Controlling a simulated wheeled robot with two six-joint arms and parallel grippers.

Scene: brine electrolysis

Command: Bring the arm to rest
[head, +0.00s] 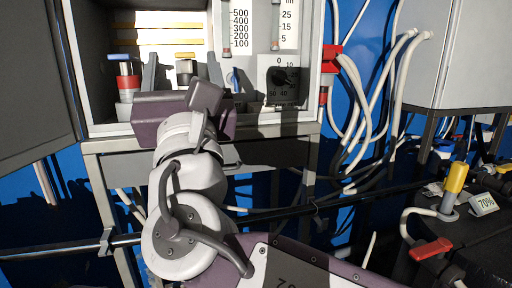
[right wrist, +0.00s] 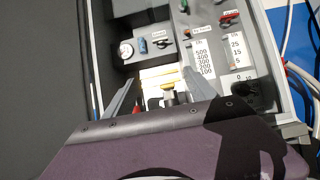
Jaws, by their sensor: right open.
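My right gripper (head: 183,66) reaches into the front of an open grey cabinet (head: 95,130). Its two grey fingers are apart, with a yellow-topped fitting (head: 185,56) showing between them, not visibly touched. In the right wrist view my right gripper (right wrist: 160,85) also has its fingers spread, one on each side of the yellow-topped fitting (right wrist: 168,88). My purple gripper body hides the lower part of the fitting. My left gripper is not in view.
A blue-topped red fitting (head: 126,75) stands left of the gripper. Scales and a black dial (head: 284,78) are on the panel to the right. White cables (head: 355,110) hang beside the cabinet. A yellow-capped valve (head: 455,180) and red handle (head: 430,249) are at lower right.

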